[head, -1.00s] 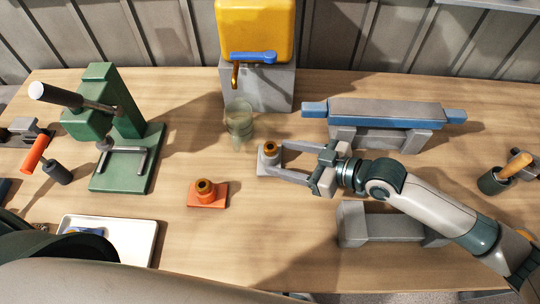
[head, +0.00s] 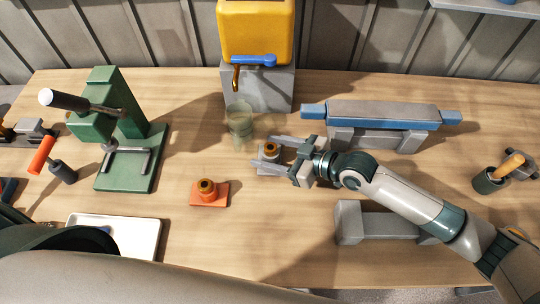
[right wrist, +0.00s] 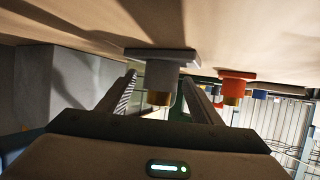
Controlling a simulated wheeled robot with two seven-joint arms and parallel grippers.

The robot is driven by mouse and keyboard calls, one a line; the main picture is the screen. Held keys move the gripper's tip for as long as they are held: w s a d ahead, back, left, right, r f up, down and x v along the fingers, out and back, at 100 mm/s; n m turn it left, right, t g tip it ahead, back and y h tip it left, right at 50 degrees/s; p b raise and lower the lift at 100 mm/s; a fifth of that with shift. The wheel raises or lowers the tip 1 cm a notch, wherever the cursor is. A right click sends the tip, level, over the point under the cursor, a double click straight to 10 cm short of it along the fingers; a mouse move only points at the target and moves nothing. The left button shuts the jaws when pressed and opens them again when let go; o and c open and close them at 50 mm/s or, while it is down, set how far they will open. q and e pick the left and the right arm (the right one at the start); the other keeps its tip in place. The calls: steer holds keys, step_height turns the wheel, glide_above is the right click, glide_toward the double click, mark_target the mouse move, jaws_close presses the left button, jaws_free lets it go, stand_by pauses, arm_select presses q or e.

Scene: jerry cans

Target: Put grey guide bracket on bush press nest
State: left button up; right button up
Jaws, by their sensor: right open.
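The grey guide bracket (head: 262,167), a small grey block with a brass-topped round boss, stands on the table in the middle. In the right wrist view the bracket (right wrist: 165,73) appears upside down between the two fingers. My right gripper (head: 267,154) is open, with one finger on either side of the bracket; I cannot tell whether either touches it. The green bush press (head: 128,115) stands at the left. Its nest (head: 125,165), with grey rails on the green base below the ram, looks empty. My left gripper does not show.
An orange bracket (head: 218,197) with a similar boss lies between the grey one and the press. A translucent greenish cup shape (head: 240,122) stands behind, before the yellow container (head: 253,30). A white tray (head: 135,237) is front left. Grey-blue blocks (head: 380,117) stand at right.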

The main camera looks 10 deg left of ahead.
steer(key=c, duration=1.4)
steer(key=shift+r, duration=0.1)
step_height(320, 180, up, 10)
steer(key=shift+b, duration=1.05)
